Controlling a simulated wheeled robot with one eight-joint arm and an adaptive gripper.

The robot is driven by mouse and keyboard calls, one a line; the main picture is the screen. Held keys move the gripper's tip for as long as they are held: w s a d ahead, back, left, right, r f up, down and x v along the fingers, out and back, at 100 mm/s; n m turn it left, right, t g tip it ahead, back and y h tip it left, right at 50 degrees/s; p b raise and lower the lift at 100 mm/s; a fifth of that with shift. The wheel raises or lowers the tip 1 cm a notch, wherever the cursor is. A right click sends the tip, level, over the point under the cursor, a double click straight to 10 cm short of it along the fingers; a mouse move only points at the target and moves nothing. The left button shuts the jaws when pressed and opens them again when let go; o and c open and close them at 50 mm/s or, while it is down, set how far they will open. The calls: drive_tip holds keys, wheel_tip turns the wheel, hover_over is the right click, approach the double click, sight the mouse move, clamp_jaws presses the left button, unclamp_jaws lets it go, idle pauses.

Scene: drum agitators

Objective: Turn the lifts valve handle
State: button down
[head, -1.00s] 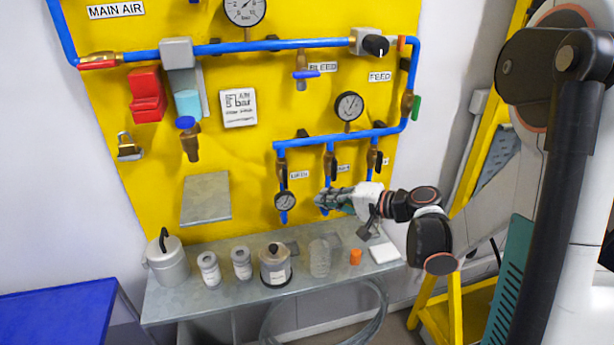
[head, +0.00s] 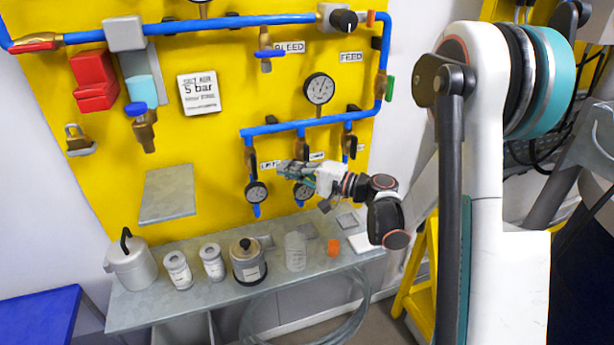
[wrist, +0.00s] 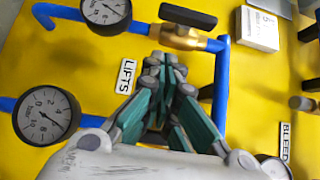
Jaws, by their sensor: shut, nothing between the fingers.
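The lifts valve is a brass body (wrist: 184,38) on a blue pipe in the wrist view, with a dark grey lever handle (wrist: 187,15) across it. The white LIFTS label (wrist: 126,77) is beside it. In the head view the lifts valve (head: 249,158) is on the left of three short branches, its handle too small to make out. My gripper (head: 284,167) is shut and empty, to the right of that valve and partly over the label. In the wrist view my gripper's fingertips (wrist: 165,62) lie close to the valve body; whether they touch it I cannot tell.
Gauges hang below the branches, one round gauge (head: 257,192) under the lifts branch. A grey shelf (head: 210,290) below carries a lidded pot (head: 132,264), several jars and an orange cap (head: 333,246). The blue supply pipe (head: 310,123) runs above the branches.

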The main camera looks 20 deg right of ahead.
sight(254, 167)
drive_tip(key=shift+w+a+b, duration=0.1)
drive_tip(key=shift+a+b, duration=0.3)
drive_tip(key=shift+a, duration=1.8)
drive_tip(key=shift+w+f, duration=0.1)
